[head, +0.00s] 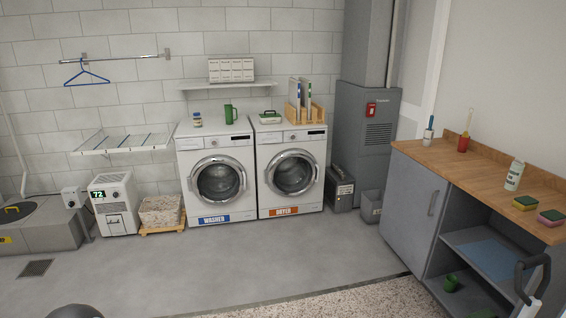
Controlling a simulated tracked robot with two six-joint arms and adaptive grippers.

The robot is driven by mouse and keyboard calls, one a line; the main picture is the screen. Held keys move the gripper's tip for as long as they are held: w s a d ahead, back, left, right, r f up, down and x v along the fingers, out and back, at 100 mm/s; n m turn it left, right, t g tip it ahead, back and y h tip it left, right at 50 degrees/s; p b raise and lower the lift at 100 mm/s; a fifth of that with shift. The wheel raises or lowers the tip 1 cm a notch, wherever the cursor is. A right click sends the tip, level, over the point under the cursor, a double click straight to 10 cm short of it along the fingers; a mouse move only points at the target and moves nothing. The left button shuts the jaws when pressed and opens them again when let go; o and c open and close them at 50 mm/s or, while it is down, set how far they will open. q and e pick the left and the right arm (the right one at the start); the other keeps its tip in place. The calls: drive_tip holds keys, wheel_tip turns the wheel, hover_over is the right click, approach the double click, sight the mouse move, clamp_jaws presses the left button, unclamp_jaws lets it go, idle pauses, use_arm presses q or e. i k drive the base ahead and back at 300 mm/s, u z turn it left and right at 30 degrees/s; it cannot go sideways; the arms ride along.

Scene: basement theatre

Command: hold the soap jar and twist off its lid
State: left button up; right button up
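The lid is on the jar. Neither of my grippers shows in the head view, and nothing touches the jar.
A green mug (231,114) stands right of the jar. The dryer (290,130) carries a green-and-white box and a wooden rack (305,114). A wooden counter (462,167) with a bottle (514,175) and sponges is at right. The grey floor (200,265) before the machines is clear.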

sight(197, 119)
drive_tip(key=z, duration=0.2)
drive_tip(key=i, duration=2.9)
drive_tip(key=u, duration=0.35)
drive_tip(key=i, duration=1.4)
drive_tip(key=u, duration=1)
drive_tip(key=i, duration=1.4)
drive_tip(key=u, duration=0.8)
drive_tip(key=i, duration=0.4)
drive_tip(key=u, duration=0.15)
drive_tip(key=k, duration=0.65)
drive_tip(key=u, duration=0.25)
drive_tip(key=i, duration=0.65)
drive_tip(key=z, duration=0.1)
